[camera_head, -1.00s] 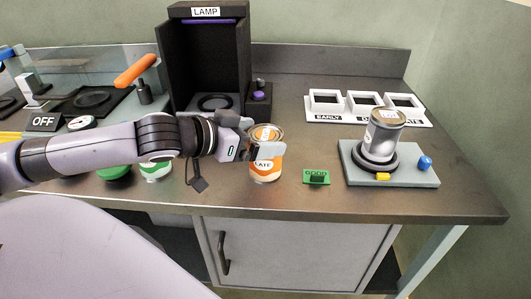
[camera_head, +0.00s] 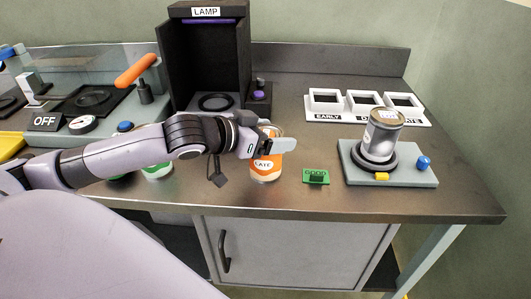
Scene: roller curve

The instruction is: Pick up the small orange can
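The small orange can (camera_head: 265,170), with a white label reading "ATE" in the visible part, stands upright on the dark counter in the middle of the head view. My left gripper (camera_head: 274,144) reaches in from the left at the height of the can's upper part. A pale finger crosses in front of the can and hides part of its top. The other finger is not clear, so I cannot tell whether the fingers touch the can or how far apart they are. My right gripper is not in view.
Green-and-white cans (camera_head: 158,171) stand partly behind my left arm. A green "GOOD" tag (camera_head: 316,177) lies right of the orange can. Further right, a grey can (camera_head: 382,137) sits on a grey plate (camera_head: 414,177). The black lamp box (camera_head: 208,60) stands behind.

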